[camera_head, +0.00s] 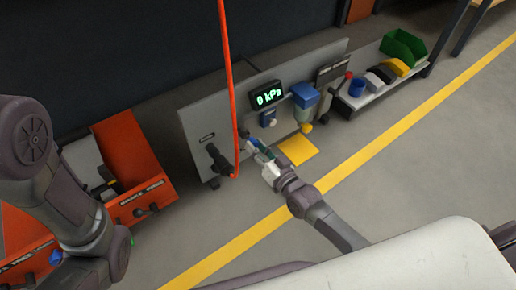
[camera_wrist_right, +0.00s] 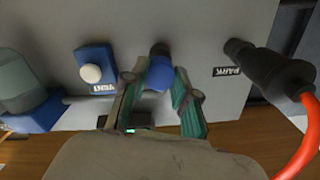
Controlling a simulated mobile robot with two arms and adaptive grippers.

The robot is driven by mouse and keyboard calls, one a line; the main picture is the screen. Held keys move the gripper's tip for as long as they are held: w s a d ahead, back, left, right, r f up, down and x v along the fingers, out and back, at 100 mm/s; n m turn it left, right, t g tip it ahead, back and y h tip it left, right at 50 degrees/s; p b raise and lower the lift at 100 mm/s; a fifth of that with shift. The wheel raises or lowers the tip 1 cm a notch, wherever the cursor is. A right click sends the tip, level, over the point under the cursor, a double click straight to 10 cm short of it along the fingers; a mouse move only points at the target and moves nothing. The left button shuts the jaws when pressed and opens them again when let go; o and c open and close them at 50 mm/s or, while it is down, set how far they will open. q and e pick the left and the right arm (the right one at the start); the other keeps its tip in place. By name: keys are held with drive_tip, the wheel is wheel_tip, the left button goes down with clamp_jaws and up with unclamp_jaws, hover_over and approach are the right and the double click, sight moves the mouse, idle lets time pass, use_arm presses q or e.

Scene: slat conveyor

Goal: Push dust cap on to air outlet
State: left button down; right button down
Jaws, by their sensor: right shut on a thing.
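My right gripper (camera_head: 262,153) reaches the front of the grey panel (camera_head: 197,122). In the right wrist view, its two green-padded fingers (camera_wrist_right: 156,92) are shut on the blue dust cap (camera_wrist_right: 158,77). The cap is in front of a short dark fitting on the panel (camera_wrist_right: 160,50), which looks like the air outlet. The cap and fitting line up closely, but I cannot tell whether the cap is seated or only touching.
The black hose coupling (camera_wrist_right: 285,75) sits at the PARK label, its orange-red hose (camera_head: 228,70) rising upward. A blue VENT valve (camera_wrist_right: 95,72) is left of the cap. The display (camera_head: 267,95) reads 0 kPa.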

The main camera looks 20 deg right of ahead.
drive_tip(key=shift+w, duration=0.1)
idle(0.3)
drive_tip(key=shift+w+a, duration=0.25)
drive_tip(key=shift+w, duration=0.45)
idle(0.3)
drive_tip(key=c, duration=0.8)
unclamp_jaws()
drive_tip(key=shift+s, duration=0.1)
